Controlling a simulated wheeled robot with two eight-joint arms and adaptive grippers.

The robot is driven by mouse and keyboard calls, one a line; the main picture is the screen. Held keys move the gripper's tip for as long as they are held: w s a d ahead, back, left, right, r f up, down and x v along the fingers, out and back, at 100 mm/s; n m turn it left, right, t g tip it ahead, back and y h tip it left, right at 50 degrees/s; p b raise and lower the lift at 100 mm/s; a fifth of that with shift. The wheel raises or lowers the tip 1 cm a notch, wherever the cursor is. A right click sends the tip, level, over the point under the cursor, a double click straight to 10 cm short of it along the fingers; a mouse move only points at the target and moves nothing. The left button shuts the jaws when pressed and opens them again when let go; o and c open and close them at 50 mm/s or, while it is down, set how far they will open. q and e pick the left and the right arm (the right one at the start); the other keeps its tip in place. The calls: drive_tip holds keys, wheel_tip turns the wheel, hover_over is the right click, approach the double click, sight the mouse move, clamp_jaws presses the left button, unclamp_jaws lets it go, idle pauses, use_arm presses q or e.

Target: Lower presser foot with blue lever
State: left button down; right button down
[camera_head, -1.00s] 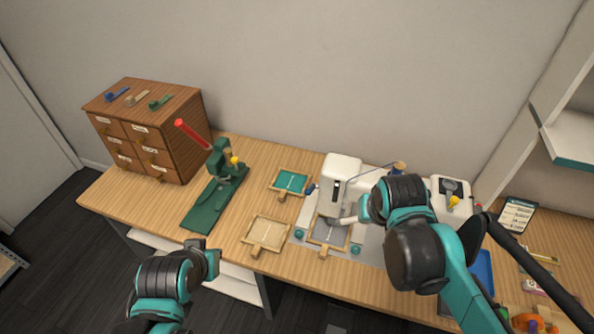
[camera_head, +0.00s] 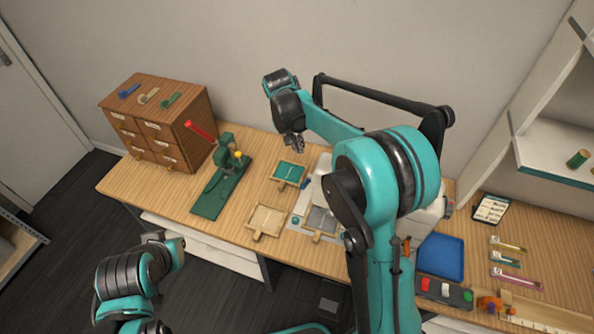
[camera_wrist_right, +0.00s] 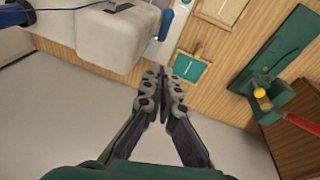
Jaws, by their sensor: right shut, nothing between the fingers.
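The white sewing machine (camera_head: 323,165) is largely hidden behind my right arm in the head view; its white body (camera_wrist_right: 105,42) is at the upper left in the right wrist view. The blue lever (camera_head: 306,183) shows at the machine's left side, and also in the wrist view (camera_wrist_right: 165,24). The presser foot cannot be made out. My right gripper (camera_head: 296,147) is shut and empty, raised near the back of the table, apart from the lever; its fingertips (camera_wrist_right: 160,76) meet in the wrist view. My left gripper (camera_head: 168,241) is in front of the table, its jaws unclear.
A frame with grey cloth (camera_head: 321,221) lies at the machine. A teal-cloth frame (camera_head: 289,173) and a beige-cloth frame (camera_head: 267,222) lie to its left. A green press (camera_head: 220,186) with a red handle and a wooden drawer cabinet (camera_head: 160,125) stand further left. A blue tray (camera_head: 440,257) is at right.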

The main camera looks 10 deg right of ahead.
idle(0.3)
drive_tip(key=b, duration=0.1)
hover_over(305, 181)
drive_tip(key=w, duration=0.2)
drive_tip(key=s+a+x, duration=0.1)
drive_tip(key=a+x, duration=0.1)
drive_tip(key=x, duration=0.7)
drive_tip(key=f, duration=0.1)
drive_tip(key=s+f, duration=0.1)
drive_tip(key=f, duration=0.1)
drive_tip(key=shift+s+a+f+b, duration=0.2)
drive_tip(key=shift+f+b, duration=0.05)
drive_tip(key=shift+b, duration=0.15)
drive_tip(key=shift+s+f, duration=0.25)
drive_tip(key=shift+f, duration=0.15)
drive_tip(key=shift+s+a, duration=0.1)
drive_tip(key=shift+a, duration=0.05)
